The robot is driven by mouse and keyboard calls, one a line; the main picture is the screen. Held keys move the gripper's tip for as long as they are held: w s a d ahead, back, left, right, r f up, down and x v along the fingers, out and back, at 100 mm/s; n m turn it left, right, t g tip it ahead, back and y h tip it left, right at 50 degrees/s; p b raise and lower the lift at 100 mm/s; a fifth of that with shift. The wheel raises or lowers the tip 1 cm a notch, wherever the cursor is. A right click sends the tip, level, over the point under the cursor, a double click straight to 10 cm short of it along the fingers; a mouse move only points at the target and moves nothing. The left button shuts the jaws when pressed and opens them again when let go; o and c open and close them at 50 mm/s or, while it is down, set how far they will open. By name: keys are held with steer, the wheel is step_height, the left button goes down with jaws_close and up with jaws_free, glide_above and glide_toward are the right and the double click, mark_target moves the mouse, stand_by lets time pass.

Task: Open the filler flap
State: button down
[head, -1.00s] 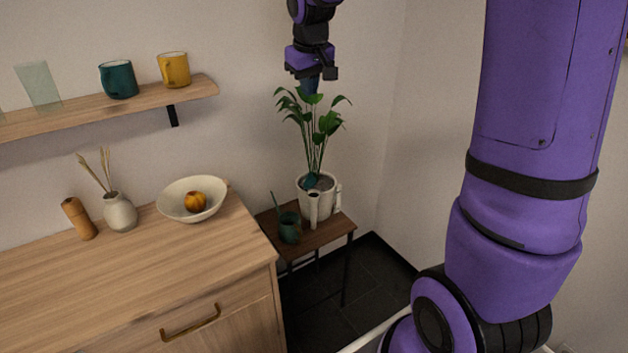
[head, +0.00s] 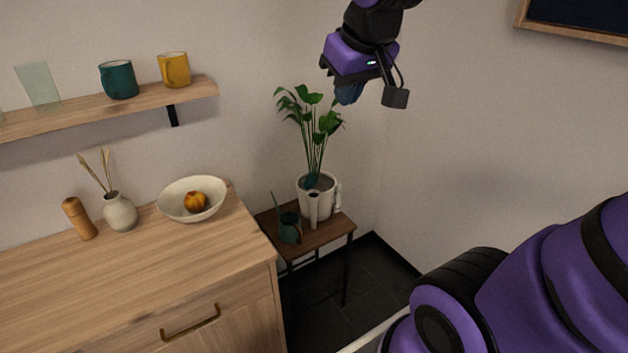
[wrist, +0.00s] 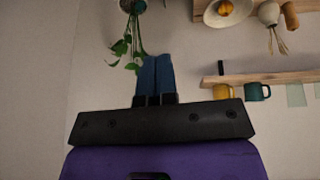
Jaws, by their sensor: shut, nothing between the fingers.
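A white planter (head: 328,204) with a leafy green plant (head: 316,125) stands on a small dark wooden table (head: 321,238). A pale upright spout (head: 313,211) with a dark spot near its top is on the planter's front. A narrow light fitting (head: 338,197) is on its right side. I cannot tell which part is the filler flap or how it stands. My gripper (head: 347,94) is shut and empty, above and right of the leaves, apart from the planter. In the wrist view the blue fingers (wrist: 155,77) are together, with leaves (wrist: 124,45) behind them.
A dark green watering can (head: 290,227) stands left of the planter. A wooden cabinet (head: 130,270) with a bowl (head: 180,201) is at the left. Walls close in behind and right. A shelf (head: 150,99) holds mugs. Air right of the plant is clear.

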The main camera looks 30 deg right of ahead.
mark_target(310, 175)
steer(key=w+d+f+t, duration=0.2)
steer(key=w+d+f, duration=0.3)
steer(key=w, duration=0.4)
steer(key=w+d+f+n+t, duration=0.1)
steer(key=w+d+f+t, duration=0.2)
steer(key=w+f, duration=0.6)
steer(key=w+d+f+t, duration=0.2)
steer(key=w+d+f, duration=0.25)
steer(key=w, duration=0.55)
step_height(310, 175, down, 14)
steer(key=w+d+t, duration=0.3)
steer(key=s+d+f+t+y, duration=0.1)
steer(key=s+f+t, duration=0.45)
steer(key=f, duration=0.95)
steer(key=shift+m+g, duration=0.3)
steer(key=shift+g, duration=0.55)
steer(key=w, duration=0.4)
steer(key=w+r, duration=0.1)
steer(key=w, duration=0.7)
steer(key=shift+w+r, duration=0.15)
steer(key=shift+r, duration=0.25)
